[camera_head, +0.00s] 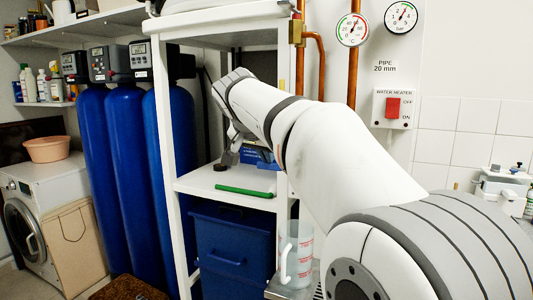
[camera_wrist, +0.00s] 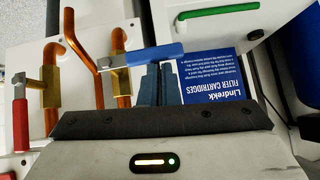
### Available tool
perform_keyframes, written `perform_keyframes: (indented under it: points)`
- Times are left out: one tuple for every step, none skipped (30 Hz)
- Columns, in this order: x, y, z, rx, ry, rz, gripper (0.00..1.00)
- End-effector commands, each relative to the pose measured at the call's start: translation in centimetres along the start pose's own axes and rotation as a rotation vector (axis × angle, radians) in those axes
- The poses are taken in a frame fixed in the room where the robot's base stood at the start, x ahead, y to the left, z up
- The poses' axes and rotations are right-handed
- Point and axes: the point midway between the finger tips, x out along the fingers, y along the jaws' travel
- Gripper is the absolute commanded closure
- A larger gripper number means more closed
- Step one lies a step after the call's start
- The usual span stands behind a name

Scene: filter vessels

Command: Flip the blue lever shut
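The blue lever (camera_wrist: 155,54) shows in the wrist view, top centre. It reaches right from a brass valve (camera_wrist: 119,80) on a copper pipe and lies crosswise to that pipe. My gripper (camera_wrist: 160,70) points at the lever's blue grip. Its two dark fingers are close together, with their tips right at the grip's lower edge in the picture. I cannot tell whether they touch it; the lever does not appear between them. In the head view my gripper (camera_head: 231,152) is small and partly hidden above the white shelf, and I cannot make out the blue lever.
A red lever (camera_wrist: 20,118) sits on another brass valve at the left. A blue filter cartridge box (camera_wrist: 212,92) lies just right of my fingers. A green bar (camera_head: 245,191) lies on the white shelf (camera_head: 205,184), whose posts stand near my arm.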

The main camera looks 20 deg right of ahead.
Motion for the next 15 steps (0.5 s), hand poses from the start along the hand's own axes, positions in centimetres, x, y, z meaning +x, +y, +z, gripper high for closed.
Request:
perform_keyframes:
  points:
    - [0.8, -0.1, 0.9, -0.004, -0.025, 0.008, 1.0]
    - [0.8, -0.1, 0.9, -0.004, -0.025, 0.009, 1.0]
    - [0.7, -0.1, 0.8, -0.003, -0.025, 0.01, 1.0]
    - [0.7, 0.0, 0.7, -0.003, -0.025, 0.01, 1.0]
    - [0.6, 0.0, 0.6, -0.003, -0.025, 0.011, 1.0]
    - [0.5, 0.0, 0.5, -0.002, -0.025, 0.011, 1.0]
    - [0.4, 0.0, 0.3, -0.002, -0.025, 0.011, 1.0]
    - [0.3, 0.0, 0.2, -0.002, -0.025, 0.011, 1.0]
    - [0.1, 0.0, 0.1, -0.002, -0.025, 0.012, 1.0]
    - [0.0, 0.0, -0.1, -0.002, -0.025, 0.012, 1.0]
    - [-0.1, 0.0, -0.2, -0.002, -0.024, 0.011, 1.0]
    - [-0.2, 0.0, -0.3, -0.001, -0.023, 0.011, 1.0]
    - [-0.3, 0.0, -0.4, -0.001, -0.022, 0.011, 1.0]
    - [-0.3, 0.0, -0.5, -0.001, -0.021, 0.011, 1.0]
    - [-0.4, 0.0, -0.6, 0.0, -0.019, 0.01, 1.0]
